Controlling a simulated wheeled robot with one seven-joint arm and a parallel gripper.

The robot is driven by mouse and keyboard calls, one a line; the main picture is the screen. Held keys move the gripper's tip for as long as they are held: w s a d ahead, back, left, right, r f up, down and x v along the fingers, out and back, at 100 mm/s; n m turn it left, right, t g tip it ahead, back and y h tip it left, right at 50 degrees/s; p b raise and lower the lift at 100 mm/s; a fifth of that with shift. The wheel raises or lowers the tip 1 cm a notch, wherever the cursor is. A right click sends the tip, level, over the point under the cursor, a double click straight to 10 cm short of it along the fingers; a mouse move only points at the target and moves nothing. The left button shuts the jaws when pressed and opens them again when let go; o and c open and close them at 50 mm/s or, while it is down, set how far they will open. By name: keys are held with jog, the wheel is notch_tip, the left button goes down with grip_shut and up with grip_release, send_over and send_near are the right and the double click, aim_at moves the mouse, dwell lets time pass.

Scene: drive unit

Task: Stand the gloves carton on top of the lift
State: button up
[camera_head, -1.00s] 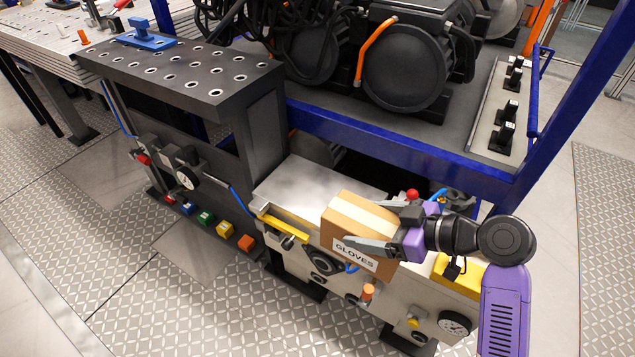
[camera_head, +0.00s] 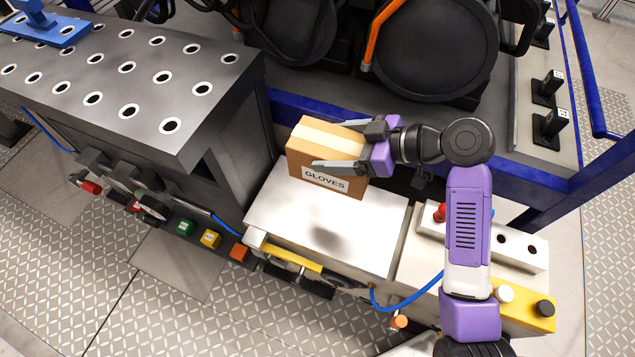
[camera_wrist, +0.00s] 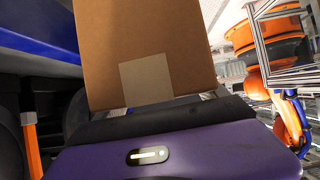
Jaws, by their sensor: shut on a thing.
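The gloves carton (camera_head: 318,158) is a brown box with pale tape along its top and a "GLOVES" label on its front side. My gripper (camera_head: 328,145) is shut on it, with one grey finger on the front side and the other at the back. The carton is upright and seems to hang above the rear part of a flat silver plate (camera_head: 350,237), which looks like the lift's top. A dark shadow lies on the plate in front of the carton. The wrist view shows the carton's taped side (camera_wrist: 145,55) close up; its underside is hidden.
A dark perforated bench (camera_head: 115,85) stands left of the plate. A blue frame rail (camera_head: 300,110) and large black drums (camera_head: 425,50) are behind. A button box (camera_head: 515,250) and a blue hose (camera_head: 410,293) lie to the right. The silver plate is bare.

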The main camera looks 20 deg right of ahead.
jog(key=shift+w+f+b, duration=0.1)
jog(key=shift+w+f, duration=0.05)
jog(key=shift+f, duration=3.15)
jog(key=shift+w+f+b, duration=0.1)
jog(key=shift+w+f, duration=0.05)
jog(key=shift+f, duration=3.15)
jog(key=shift+w+f+b, duration=0.1)
jog(key=shift+w+f, duration=0.05)
jog(key=shift+f, duration=3.15)
jog(key=shift+f, duration=0.1)
jog(key=shift+f, duration=0.1)
jog(key=o, duration=1.7)
